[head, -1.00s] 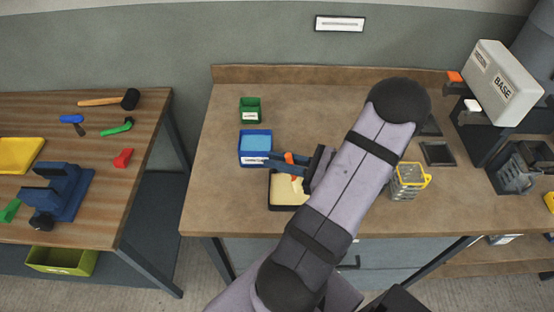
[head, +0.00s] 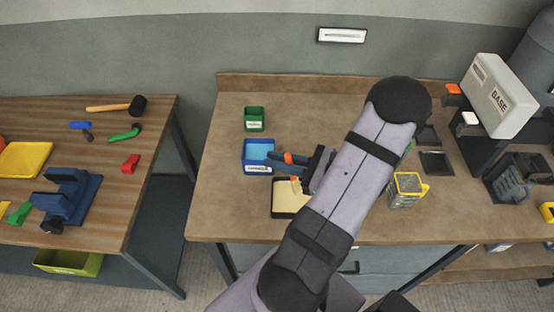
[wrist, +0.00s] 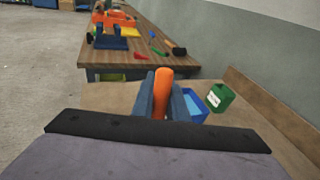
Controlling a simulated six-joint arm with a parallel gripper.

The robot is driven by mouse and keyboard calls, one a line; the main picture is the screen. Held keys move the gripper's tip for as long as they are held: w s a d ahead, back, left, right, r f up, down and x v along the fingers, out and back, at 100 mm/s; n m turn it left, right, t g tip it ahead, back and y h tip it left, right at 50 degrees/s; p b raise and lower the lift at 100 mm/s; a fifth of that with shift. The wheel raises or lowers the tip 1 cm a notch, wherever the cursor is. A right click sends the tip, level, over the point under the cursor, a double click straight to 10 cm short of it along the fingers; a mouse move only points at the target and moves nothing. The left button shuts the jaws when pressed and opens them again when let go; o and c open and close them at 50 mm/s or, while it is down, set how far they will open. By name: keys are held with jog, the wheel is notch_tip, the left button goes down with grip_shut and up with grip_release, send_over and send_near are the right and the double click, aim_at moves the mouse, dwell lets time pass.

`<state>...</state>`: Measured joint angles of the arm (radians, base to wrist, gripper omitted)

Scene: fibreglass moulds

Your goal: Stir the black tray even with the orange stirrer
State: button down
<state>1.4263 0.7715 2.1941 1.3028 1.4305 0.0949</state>
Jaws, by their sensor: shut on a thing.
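My gripper (head: 279,162) is shut on the orange stirrer (head: 289,158), whose orange handle also shows between the fingers in the wrist view (wrist: 162,92). The black tray (head: 277,207) lies on the workbench below the gripper and holds a pale cream filling. The stirrer's lower part reaches down toward the tray's back edge. I cannot tell whether its tip touches the filling. My arm hides the tray's right side, and the wrist view does not show the tray.
A blue bin (head: 246,168) with light blue contents stands just behind the tray, and a green bin (head: 254,124) stands farther back. A clear container with a yellow rim (head: 405,192) stands to the right. A side table (head: 110,220) with tools is at left.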

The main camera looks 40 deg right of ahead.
dwell(0.6)
notch_tip(320, 180, up, 5)
jog(key=p, duration=0.4)
jog(key=shift+f, duration=0.15)
